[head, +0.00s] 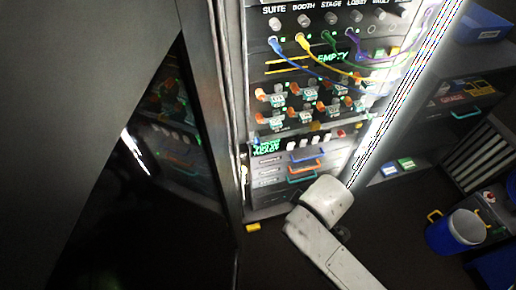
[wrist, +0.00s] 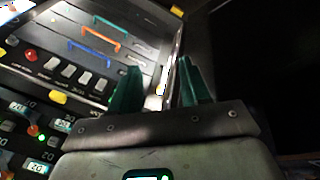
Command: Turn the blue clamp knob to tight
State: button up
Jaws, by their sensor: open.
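I cannot pick out a blue clamp knob in either view. The lit panel (head: 325,85) stands upright in the head view, with rows of orange-and-grey knobs (head: 279,100) on it. In the wrist view, my gripper (wrist: 160,66) has two green fingers spread apart with nothing held between them. They reach toward the edge of the panel, beside the drawers. In the head view my white arm stands in front of the panel's lower right, and my fingers are hidden there.
Drawers with blue, orange and teal handles (head: 302,166) sit low on the panel. Blue, yellow, green and purple cables cross its top. A dark glossy door (head: 130,170) stands left. A yellow block (head: 253,227) lies on the floor; a blue bucket (head: 456,232) stands right.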

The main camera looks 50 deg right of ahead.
jog(key=w+d+f+n+t+h+b, duration=0.3)
jog(key=w+d+f+n+h+b, duration=0.15)
jog(key=d+b, duration=0.2)
jog(key=n+t+h+b, duration=0.3)
jog(key=n+t+b, duration=0.6)
jog(key=n+b, duration=0.85)
send_near(258, 145)
jog(key=w+d+n+p, duration=0.1)
jog(key=w, duration=0.1)
jog(key=w+d+n+p, duration=0.1)
jog(key=w+d+p, duration=0.1)
jog(key=w+d+n+p, duration=0.1)
jog(key=w+d+p, duration=0.1)
jog(key=w, duration=0.1)
jog(key=shift+f, duration=0.15)
jog(key=shift+a, duration=0.1)
grip_shut()
